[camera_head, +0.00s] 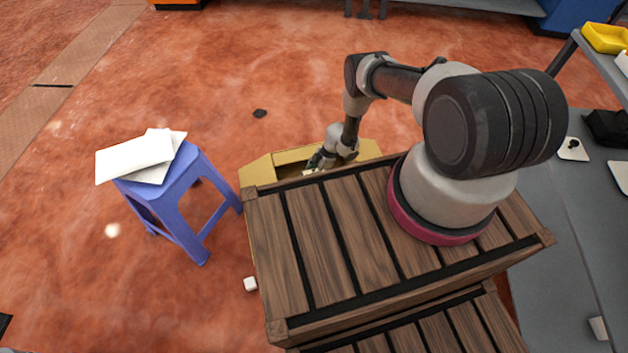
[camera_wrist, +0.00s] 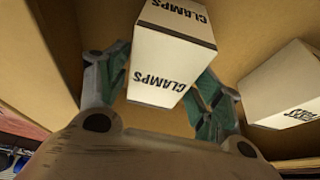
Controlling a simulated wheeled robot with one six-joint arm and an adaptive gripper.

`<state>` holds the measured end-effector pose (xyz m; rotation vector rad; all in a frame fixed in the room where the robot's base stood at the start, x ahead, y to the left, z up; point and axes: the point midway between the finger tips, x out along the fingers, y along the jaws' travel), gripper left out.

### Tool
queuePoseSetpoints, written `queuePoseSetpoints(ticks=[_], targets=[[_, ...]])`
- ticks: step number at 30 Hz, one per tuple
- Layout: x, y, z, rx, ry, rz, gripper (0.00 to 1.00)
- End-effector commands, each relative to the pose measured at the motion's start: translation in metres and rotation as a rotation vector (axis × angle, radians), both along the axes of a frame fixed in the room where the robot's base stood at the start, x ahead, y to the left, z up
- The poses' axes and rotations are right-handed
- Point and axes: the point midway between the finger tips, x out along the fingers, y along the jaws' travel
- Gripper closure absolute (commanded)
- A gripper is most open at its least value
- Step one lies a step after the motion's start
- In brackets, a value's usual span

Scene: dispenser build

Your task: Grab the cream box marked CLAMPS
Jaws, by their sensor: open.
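The cream box marked CLAMPS (camera_wrist: 172,52) shows in the wrist view, with the word on two of its faces. My gripper (camera_wrist: 160,95) is open, with one green-padded finger on each side of the lower part of this box. I cannot tell whether the fingers touch it. In the head view my gripper (camera_head: 322,160) reaches down into a yellow-tan container (camera_head: 262,172) behind the wooden crate top. The box is mostly hidden there by my gripper and the crate edge.
A second cream box (camera_wrist: 285,88) with other lettering lies to the right, close to my right finger. Tan container walls (camera_wrist: 55,30) stand close around. In the head view, a blue stool (camera_head: 185,190) with papers is left, and a slatted wooden crate (camera_head: 330,245) is in front.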

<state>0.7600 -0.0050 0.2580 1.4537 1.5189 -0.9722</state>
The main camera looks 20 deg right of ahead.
Motion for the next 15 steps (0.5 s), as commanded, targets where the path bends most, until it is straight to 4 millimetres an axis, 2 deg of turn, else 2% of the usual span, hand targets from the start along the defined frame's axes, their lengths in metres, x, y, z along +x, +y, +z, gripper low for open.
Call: queuePoseSetpoints(ticks=[8, 15], targets=[[0.0, 0.0, -0.0004, 0.0, 0.0, 0.0, 0.34], [0.0, -0.0001, -0.0004, 0.0, 0.0, 0.001, 0.76]])
